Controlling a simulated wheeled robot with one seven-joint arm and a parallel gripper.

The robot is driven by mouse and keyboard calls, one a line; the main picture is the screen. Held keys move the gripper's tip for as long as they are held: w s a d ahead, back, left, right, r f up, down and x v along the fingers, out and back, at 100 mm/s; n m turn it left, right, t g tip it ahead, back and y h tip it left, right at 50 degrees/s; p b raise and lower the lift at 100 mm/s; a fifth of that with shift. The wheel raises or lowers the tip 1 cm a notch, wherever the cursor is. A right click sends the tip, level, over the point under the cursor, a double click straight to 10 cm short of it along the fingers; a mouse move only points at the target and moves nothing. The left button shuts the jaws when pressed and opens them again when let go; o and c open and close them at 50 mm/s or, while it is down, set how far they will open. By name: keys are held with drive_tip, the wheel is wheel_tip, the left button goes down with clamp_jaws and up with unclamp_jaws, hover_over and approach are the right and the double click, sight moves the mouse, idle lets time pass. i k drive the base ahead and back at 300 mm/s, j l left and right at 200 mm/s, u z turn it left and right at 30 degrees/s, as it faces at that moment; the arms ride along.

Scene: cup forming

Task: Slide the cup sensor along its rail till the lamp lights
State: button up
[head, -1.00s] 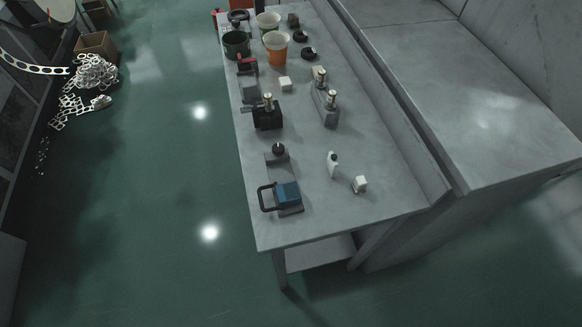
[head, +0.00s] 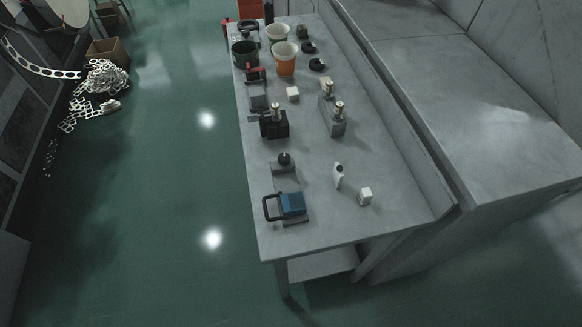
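I cannot tell for sure which thing on the workbench is the cup sensor. A blue block with a black loop handle (head: 292,204) sits near the bench's front left edge. Just behind it is a grey plate with a black knob (head: 284,160). A white upright piece with a dark round spot (head: 338,174) and a small white cube (head: 365,196) stand to the right. No lit lamp and no clear rail can be made out at this size. My gripper is not in view.

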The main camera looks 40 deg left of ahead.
sight(293, 204)
drive_tip(key=u, duration=1.1)
